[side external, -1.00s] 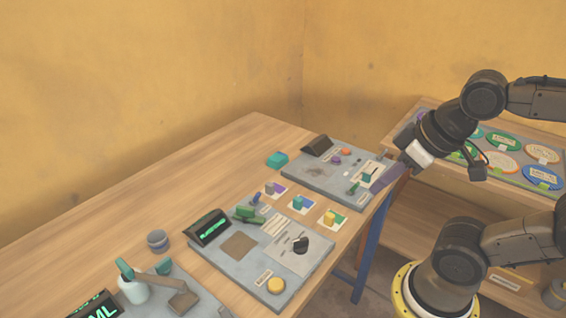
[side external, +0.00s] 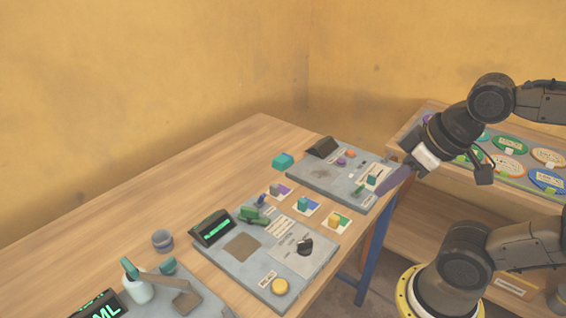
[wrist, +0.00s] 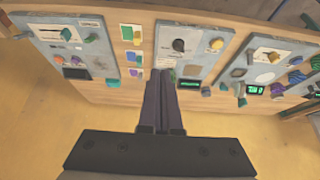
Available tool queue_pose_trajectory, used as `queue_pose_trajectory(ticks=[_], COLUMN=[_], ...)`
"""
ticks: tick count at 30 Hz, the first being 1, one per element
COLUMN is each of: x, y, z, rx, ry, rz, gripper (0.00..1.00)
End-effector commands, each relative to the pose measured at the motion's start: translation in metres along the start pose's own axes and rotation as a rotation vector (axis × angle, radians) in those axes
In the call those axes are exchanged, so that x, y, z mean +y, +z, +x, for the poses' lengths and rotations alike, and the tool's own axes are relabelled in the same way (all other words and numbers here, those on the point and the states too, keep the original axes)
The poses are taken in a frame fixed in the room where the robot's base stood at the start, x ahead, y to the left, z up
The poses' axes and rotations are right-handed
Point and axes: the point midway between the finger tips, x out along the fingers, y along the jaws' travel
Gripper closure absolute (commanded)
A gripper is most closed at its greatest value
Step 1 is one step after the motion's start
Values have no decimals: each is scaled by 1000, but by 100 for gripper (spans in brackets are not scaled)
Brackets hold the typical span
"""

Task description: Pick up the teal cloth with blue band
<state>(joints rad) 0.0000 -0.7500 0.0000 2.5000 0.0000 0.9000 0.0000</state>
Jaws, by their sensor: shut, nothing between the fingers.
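The teal cloth with a blue band (side external: 283,161) looks like a small folded block lying on the wooden table, left of the far grey panel. In the wrist view it seems to be the small teal piece (wrist: 112,82) near the table edge, left of my fingers. My gripper (side external: 392,181) is at the right edge of the table by the far panel, well apart from the cloth. In the wrist view its two long dark fingers (wrist: 161,76) are together with nothing between them.
The far panel (side external: 315,178) carries knobs and small blocks. Coloured blocks on cards (side external: 304,205) lie between it and the middle panel (side external: 262,272). The table's back left is bare.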

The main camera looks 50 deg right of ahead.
Motion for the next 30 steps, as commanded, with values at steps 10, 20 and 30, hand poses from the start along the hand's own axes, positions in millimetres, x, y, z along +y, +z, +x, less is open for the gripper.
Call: queue_pose_trajectory(ticks=[10,20,30], x=[0,0,0], y=[0,0,-2], z=[0,0,-9], rx=[0,0,-17], ry=[0,0,-2], rz=[0,0,-264], gripper=[48,25,25])
